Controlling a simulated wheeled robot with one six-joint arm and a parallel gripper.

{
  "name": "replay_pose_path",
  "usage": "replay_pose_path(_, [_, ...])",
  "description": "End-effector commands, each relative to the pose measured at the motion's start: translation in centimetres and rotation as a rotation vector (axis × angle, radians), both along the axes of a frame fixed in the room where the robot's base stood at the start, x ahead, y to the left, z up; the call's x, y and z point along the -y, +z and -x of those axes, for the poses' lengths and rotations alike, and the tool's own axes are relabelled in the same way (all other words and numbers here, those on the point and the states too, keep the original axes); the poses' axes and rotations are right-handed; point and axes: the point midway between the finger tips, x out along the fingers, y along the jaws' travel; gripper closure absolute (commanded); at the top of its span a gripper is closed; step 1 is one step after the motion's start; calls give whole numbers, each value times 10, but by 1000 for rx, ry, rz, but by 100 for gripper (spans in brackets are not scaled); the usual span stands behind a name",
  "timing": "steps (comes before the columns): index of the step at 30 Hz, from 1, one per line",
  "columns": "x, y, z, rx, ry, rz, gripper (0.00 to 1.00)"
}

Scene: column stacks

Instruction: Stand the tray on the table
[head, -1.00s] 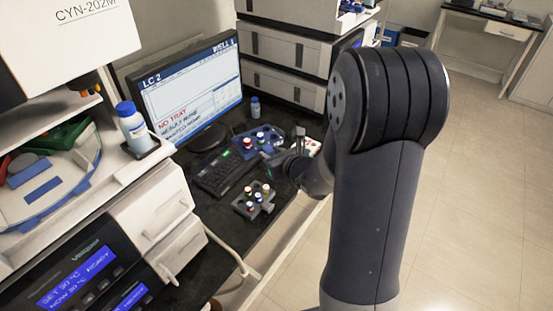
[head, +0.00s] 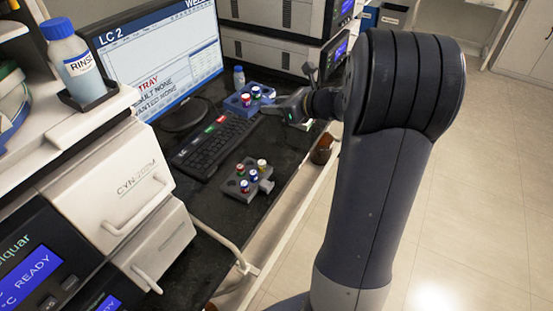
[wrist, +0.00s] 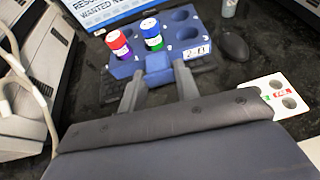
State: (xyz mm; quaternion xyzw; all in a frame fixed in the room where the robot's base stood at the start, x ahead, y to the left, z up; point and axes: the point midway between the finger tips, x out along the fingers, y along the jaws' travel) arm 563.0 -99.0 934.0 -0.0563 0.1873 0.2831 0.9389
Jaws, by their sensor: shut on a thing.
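The blue tray (wrist: 187,52) has round holes and a white label on its front. In the wrist view it carries a vial with a red cap (wrist: 117,42) and one with a blue cap (wrist: 151,31); several holes are empty. My gripper (wrist: 158,78) is shut on the tray's front tab. The tray looks level. In the head view the tray (head: 238,106) is by the far end of the keyboard, with my gripper (head: 284,112) at its right. I cannot tell if its underside touches the black table (head: 227,217).
A grey tray (head: 232,188) with several vials stands near the table's front edge. The keyboard (head: 205,147) lies beside it, below the monitor (head: 165,50). The wrist view shows a mouse (wrist: 235,46) and a white rack (wrist: 270,88) at right. A small bottle (head: 239,75) stands behind the blue tray.

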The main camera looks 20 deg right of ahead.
Motion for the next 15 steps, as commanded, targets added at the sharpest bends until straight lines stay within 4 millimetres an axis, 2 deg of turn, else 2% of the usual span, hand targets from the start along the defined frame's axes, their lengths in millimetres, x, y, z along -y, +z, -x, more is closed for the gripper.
replay_pose_path(1, [11, -18, 3, 1, 10, 0, 93])
replay_pose_path(3, [22, -27, 8, 0, 30, 0, 93])
replay_pose_path(9, [46, -45, 22, 1, 66, 0, 93])
replay_pose_path(15, [55, -58, 29, -2, 78, -3, 93])
